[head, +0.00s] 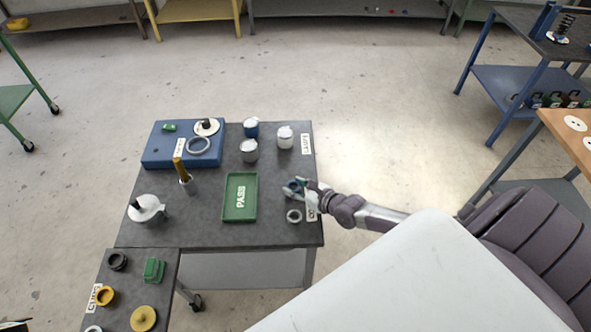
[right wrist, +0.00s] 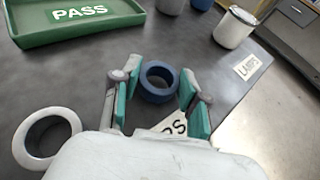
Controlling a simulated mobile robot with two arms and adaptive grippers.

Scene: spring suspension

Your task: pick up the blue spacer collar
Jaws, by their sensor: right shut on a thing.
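The blue spacer collar (right wrist: 158,97) is a short, thick dark-blue ring with an open hole, in the upper middle of the right wrist view. My right gripper (right wrist: 160,80) has its teal-padded fingers on either side of the collar and is shut on it. In the head view the right gripper (head: 297,186) is at the right side of the dark table, and the collar (head: 291,186) is small and partly hidden by the fingers. I cannot tell whether the collar touches the table top. My left gripper is not in view.
A pale ring (head: 294,217) lies close by, nearer the front edge. A green PASS tray (head: 226,214) is to the left. White-topped containers (head: 285,141) stand behind, near the LAMPS label (head: 306,143). A blue fixture block (head: 155,156) is at back left.

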